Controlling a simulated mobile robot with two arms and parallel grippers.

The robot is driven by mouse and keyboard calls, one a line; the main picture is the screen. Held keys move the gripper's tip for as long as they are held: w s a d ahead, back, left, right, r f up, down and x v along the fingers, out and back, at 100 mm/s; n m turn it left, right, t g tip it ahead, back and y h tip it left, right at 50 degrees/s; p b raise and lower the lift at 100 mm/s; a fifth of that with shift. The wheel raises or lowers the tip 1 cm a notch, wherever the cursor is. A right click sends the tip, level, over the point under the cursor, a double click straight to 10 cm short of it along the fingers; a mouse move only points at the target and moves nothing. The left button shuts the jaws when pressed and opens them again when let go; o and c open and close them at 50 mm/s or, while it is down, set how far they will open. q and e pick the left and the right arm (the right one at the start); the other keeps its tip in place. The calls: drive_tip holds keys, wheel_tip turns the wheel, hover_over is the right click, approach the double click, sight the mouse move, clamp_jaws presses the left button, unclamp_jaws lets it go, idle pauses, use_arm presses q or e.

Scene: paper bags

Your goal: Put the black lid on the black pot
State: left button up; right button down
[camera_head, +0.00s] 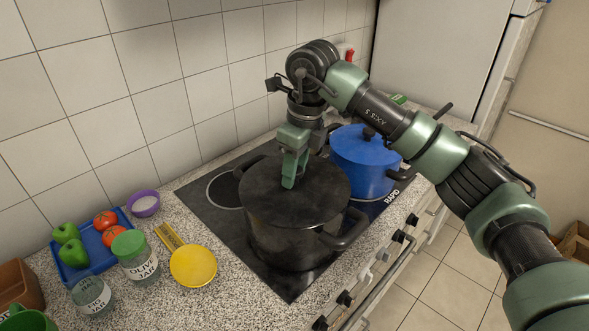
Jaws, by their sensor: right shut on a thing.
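The black pot (282,240) stands on the front left part of the dark glass hob. The black lid (325,188) lies over its opening and looks level with the rim, though I cannot tell whether it is fully seated. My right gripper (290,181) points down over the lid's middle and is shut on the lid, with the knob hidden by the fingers. My left gripper is not in view.
A blue pot (366,165) with a blue lid stands close behind at right. The tiled wall is behind.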

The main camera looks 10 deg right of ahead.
drive_tip(key=shift+f, duration=0.3)
drive_tip(key=c, duration=0.9)
unclamp_jaws()
drive_tip(key=shift+o, duration=0.2)
drive_tip(key=o, duration=0.4)
drive_tip(key=shift+r+p, duration=2)
drive_tip(key=shift+r, duration=1.55)
drive_tip(key=shift+f, duration=0.1)
